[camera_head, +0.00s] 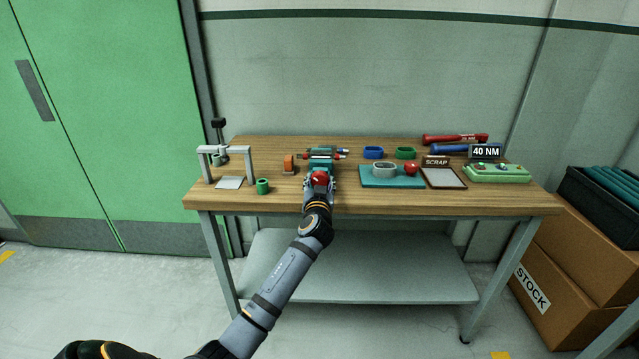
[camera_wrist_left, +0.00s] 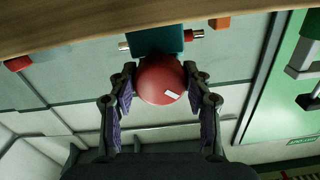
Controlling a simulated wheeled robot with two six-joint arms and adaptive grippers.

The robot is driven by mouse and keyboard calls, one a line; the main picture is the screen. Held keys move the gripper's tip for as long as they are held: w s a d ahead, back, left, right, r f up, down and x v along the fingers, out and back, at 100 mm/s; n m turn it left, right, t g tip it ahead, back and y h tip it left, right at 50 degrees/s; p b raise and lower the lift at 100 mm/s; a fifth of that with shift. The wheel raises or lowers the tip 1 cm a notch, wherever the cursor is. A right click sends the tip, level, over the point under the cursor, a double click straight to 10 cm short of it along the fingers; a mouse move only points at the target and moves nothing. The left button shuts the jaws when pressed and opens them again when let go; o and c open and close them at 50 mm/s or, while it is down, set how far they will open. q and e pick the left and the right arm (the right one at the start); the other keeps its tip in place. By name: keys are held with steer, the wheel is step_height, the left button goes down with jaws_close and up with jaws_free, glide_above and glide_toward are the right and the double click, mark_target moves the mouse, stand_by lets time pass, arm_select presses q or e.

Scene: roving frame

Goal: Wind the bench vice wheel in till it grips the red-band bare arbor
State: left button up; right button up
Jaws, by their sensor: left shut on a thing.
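The teal bench vice (camera_head: 320,166) stands near the middle of the bench's front edge; its body shows in the left wrist view (camera_wrist_left: 155,41). Its red wheel (camera_wrist_left: 161,79), with a white mark, faces my left gripper (camera_wrist_left: 162,100). The gripper's fingers are shut on it from both sides. In the head view the left gripper (camera_head: 319,186) hides much of the vice. An arbor with red bands (camera_head: 306,157) lies crosswise at the vice; its ends stick out either side of the teal body (camera_wrist_left: 194,34). The jaw gap is hidden. My right gripper is out of view.
A teal mat (camera_head: 372,183), scrap tray (camera_head: 443,178), green box (camera_head: 497,174) and torque tools (camera_head: 455,138) are right.

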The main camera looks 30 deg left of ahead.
arm_select(q)
steer(key=shift+m, duration=0.3)
steer(key=m+p, duration=0.2)
steer(key=m, duration=0.4)
steer(key=shift+r+p, duration=0.15)
steer(key=shift+p, duration=0.25)
steer(key=m+p, duration=0.2)
steer(key=m, duration=0.2)
steer(key=shift+a, duration=0.1)
steer(key=shift+m+p, duration=0.4)
steer(key=shift+m, duration=1)
steer(key=o, duration=1.2)
steer(key=shift+c, duration=0.2)
steer(key=shift+s, duration=0.1)
